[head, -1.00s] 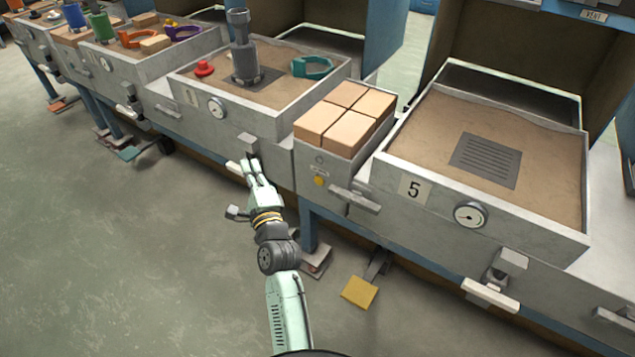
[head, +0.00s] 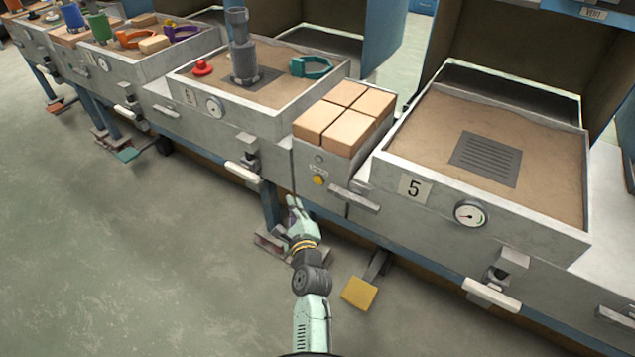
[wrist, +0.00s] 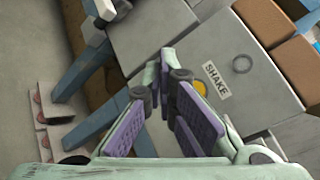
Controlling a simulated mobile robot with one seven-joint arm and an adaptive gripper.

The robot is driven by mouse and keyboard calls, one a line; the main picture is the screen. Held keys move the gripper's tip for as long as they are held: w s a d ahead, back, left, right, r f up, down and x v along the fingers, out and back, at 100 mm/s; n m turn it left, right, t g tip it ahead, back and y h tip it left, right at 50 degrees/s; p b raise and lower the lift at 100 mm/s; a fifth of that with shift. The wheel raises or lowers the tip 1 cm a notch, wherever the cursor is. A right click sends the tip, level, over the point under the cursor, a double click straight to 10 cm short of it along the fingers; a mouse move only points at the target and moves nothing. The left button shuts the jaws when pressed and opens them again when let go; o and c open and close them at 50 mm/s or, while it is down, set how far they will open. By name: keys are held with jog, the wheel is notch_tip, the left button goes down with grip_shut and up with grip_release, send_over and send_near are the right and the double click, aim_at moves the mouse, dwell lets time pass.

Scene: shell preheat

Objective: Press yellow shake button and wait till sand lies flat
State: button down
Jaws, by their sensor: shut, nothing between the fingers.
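The yellow shake button (head: 319,180) is on the grey front panel below the block-topped cabinet, left of station 5. In the wrist view the button (wrist: 200,88) is partly covered by a finger, beside a label reading SHAKE (wrist: 216,80). My gripper (head: 292,200) is shut and empty, a little below and left of the button in the head view. In the wrist view its fingertips (wrist: 167,62) lie just left of the button. I cannot tell whether they touch the panel. The sand (head: 540,149) in station 5's box surrounds a dark slotted grate and looks mostly even, slightly raised at the back.
A round gauge (head: 470,214) is on station 5's front. A grey handle (head: 354,198) juts out right of the button, and a pale handle (head: 243,172) to its left. A yellow pedal (head: 358,293) is near the floor. Open floor (head: 120,260) lies to the left.

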aim_at(318, 180)
jog(key=w+d+b, duration=0.3)
jog(key=w+d, duration=0.1)
jog(key=w, duration=0.2)
jog(key=shift+d, duration=0.25)
jog(key=shift+w, duration=0.2)
dwell(1.1)
jog(key=shift+w+d, duration=0.25)
jog(key=shift+w+d, duration=0.25)
jog(key=shift+w, duration=0.1)
dwell(0.7)
dwell(0.4)
jog(key=shift+s+a+p, duration=0.35)
jog(key=shift+s+a, duration=0.15)
jog(key=shift+s, duration=0.2)
